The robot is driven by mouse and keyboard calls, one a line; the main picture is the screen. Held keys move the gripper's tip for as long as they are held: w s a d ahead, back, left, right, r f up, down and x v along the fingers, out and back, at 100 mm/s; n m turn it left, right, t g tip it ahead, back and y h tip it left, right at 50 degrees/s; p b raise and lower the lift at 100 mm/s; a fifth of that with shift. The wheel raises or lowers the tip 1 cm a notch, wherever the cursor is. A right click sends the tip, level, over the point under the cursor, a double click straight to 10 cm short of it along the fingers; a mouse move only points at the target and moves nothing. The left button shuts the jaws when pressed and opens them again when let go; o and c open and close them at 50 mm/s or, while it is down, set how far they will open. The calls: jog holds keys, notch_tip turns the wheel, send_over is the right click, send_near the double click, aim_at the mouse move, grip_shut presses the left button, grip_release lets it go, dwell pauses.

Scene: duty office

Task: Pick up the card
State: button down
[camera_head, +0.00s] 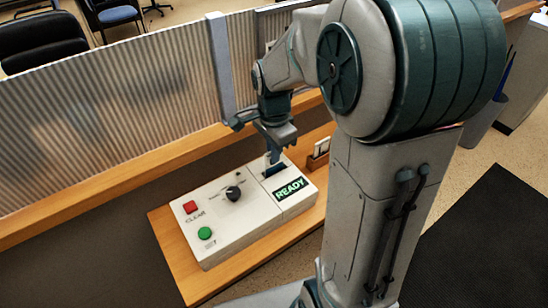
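A small white card (322,146) seems to stand in a wooden holder (313,163) at the right back of the wooden shelf; it is too small to see clearly. My gripper (274,158) points down over the dark slot area of the white console (240,237), left of the holder and apart from it. The fingers are small and dark, and I cannot tell whether they are open or whether anything is between them.
The console has a red button (190,207), a green button (205,233), a black knob (233,193) and a green READY display (290,189). It sits on the wooden shelf (180,262). A corrugated partition (110,115) with a wooden ledge runs behind. Office chairs (42,42) stand beyond.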

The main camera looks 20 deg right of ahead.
jog(key=shift+r, duration=0.95)
jog(key=w+d+r+b, duration=0.1)
jog(key=d+r, duration=0.5)
jog(key=d, duration=0.5)
jog(key=shift+w+d+r+b, duration=0.3)
jog(key=shift+w+r+b, duration=0.05)
jog(key=shift+w+r, duration=0.05)
